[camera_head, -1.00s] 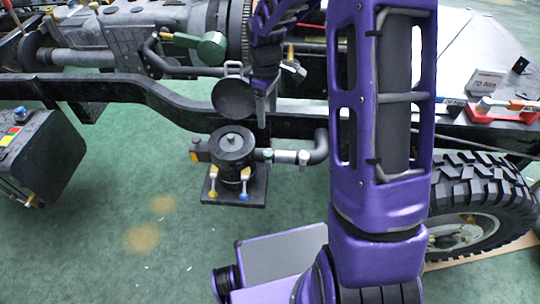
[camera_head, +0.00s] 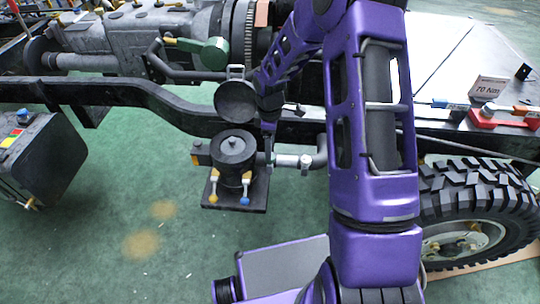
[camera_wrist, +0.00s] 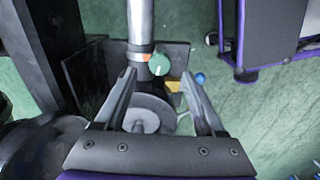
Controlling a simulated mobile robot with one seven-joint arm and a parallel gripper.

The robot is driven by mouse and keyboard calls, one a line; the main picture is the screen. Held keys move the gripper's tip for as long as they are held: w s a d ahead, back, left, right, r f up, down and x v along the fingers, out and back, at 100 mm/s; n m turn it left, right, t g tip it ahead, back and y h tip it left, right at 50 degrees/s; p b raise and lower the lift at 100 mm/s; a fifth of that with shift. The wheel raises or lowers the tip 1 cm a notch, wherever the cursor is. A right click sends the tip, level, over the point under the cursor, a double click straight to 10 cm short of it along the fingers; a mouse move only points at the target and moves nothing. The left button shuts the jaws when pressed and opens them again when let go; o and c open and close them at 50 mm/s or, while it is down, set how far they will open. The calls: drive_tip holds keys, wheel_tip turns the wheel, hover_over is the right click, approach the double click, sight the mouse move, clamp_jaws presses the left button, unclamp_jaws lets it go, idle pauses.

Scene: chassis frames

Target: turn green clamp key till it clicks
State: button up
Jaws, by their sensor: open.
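The green clamp key (camera_wrist: 159,65) is a small round knob with a pale mark, set on a grey pipe in the wrist view. My gripper (camera_wrist: 158,75) is open, with one finger on each side of the key in that view. I cannot tell whether either finger touches it. In the head view my gripper (camera_head: 268,146) points down at the pipe (camera_head: 287,160) beside the black canister (camera_head: 233,150). There the fingers and arm largely hide the key.
An open round lid (camera_head: 236,100) stands up behind the canister, close to my gripper. The dark frame rail (camera_head: 150,95) runs behind. A tyre (camera_head: 470,200) is at right, a black box (camera_head: 40,160) at left.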

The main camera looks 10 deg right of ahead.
drive_tip(key=shift+f, duration=2.15)
drive_tip(key=shift+c, duration=0.3)
clamp_jaws()
